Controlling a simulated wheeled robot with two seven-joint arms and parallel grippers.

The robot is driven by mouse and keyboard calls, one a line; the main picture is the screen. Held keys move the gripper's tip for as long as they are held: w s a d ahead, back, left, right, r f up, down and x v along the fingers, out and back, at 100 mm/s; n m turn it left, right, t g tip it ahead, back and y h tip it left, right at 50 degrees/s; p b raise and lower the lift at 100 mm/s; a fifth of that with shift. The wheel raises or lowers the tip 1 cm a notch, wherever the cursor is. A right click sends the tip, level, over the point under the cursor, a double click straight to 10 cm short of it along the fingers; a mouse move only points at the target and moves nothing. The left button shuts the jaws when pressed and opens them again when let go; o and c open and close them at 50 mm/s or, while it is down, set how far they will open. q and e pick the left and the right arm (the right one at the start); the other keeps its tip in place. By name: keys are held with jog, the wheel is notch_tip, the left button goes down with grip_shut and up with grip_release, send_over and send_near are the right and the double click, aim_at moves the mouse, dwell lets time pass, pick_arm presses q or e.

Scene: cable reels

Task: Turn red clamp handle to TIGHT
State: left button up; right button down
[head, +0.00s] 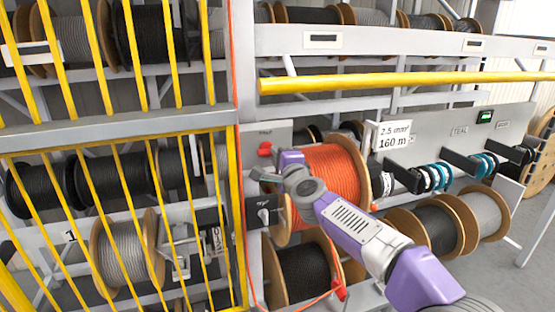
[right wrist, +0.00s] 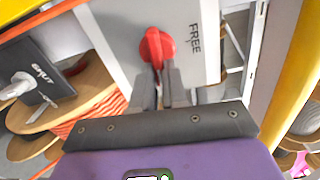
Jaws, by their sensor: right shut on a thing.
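The red clamp handle (right wrist: 156,46) is on a light grey panel (right wrist: 192,30) in the right wrist view. The word FREE is printed to its right; no TIGHT label is readable. The handle (head: 265,149) also shows small and red in the head view, left of the orange reel. My right gripper (right wrist: 159,82) is shut on the lower end of the handle, with a finger on each side. In the head view my right gripper (head: 262,173) is just below the handle, its fingertips hard to make out. My left gripper is in neither view.
An orange cable reel (head: 335,172) is close to my right arm. A dark plate with a grey knob (right wrist: 20,84) reads SHUT. A yellow barred gate (head: 237,230) stands left of the panel. A yellow rail (head: 390,82) crosses above the arm.

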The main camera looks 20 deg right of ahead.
jog(key=m, duration=0.2)
jog(key=m+b, duration=0.1)
jog(key=m, duration=0.1)
jog(key=shift+a+f+m, duration=0.1)
jog(key=shift+f+m, duration=0.2)
jog(key=shift+f, duration=0.05)
dwell(0.4)
jog(key=c, duration=1.2)
grip_release()
jog(key=shift+o, duration=0.2)
jog(key=s+b, duration=0.1)
jog(key=s, duration=0.6)
jog(key=shift+s, duration=0.3)
